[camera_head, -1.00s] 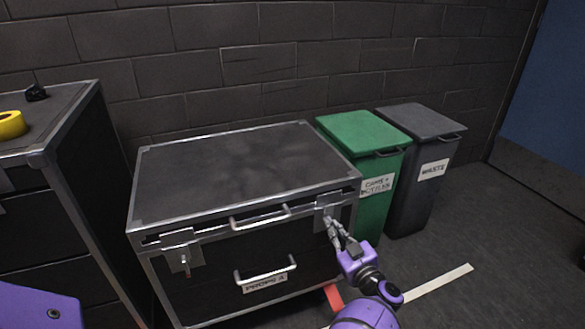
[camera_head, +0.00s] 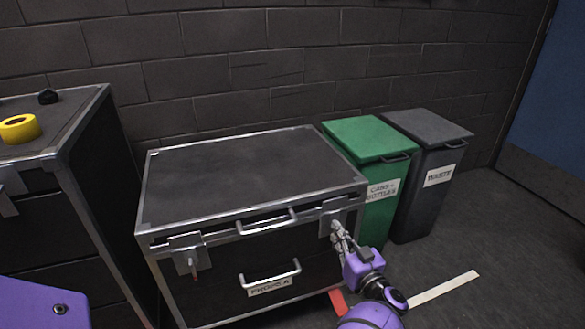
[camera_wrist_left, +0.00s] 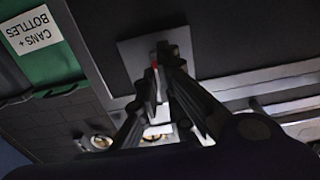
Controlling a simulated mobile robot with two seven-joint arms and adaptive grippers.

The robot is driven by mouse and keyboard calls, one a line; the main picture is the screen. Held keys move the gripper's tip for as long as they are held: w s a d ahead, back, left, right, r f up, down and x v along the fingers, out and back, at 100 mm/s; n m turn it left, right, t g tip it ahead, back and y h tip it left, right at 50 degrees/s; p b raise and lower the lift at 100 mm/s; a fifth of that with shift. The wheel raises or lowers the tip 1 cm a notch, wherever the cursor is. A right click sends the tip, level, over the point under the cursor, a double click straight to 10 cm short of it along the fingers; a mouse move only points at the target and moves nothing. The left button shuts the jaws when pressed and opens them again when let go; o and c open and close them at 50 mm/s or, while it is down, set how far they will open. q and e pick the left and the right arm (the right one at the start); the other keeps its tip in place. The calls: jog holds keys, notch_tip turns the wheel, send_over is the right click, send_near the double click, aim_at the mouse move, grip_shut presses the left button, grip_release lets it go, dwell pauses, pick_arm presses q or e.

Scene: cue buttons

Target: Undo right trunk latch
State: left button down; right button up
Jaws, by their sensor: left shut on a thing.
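The dark trunk (camera_head: 250,177) has metal edges and a closed lid. Its right latch (camera_head: 327,222) is a grey plate at the front right corner, partly hidden by my left gripper (camera_head: 338,231). The gripper's fingertips are together on the latch, shut on it. In the left wrist view, the fingers (camera_wrist_left: 165,62) meet in front of the latch plate (camera_wrist_left: 133,55), with a small red bit showing between them. The latch's own moving part is mostly hidden by the fingers. The left latch (camera_head: 186,256) hangs at the trunk's front left. My right gripper is not in view.
A green bin (camera_head: 368,139) and a grey waste bin (camera_head: 430,126) stand close to the trunk's right side. A dark cabinet (camera_head: 100,190) with yellow tape (camera_head: 19,129) on top stands at the left. Floor at the right is open.

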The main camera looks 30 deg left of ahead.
pick_arm(q)
jog(key=shift+w+r, duration=0.1)
jog(key=shift+r, duration=0.05)
jog(key=c, duration=1.9)
grip_release()
jog(key=v, duration=1.2)
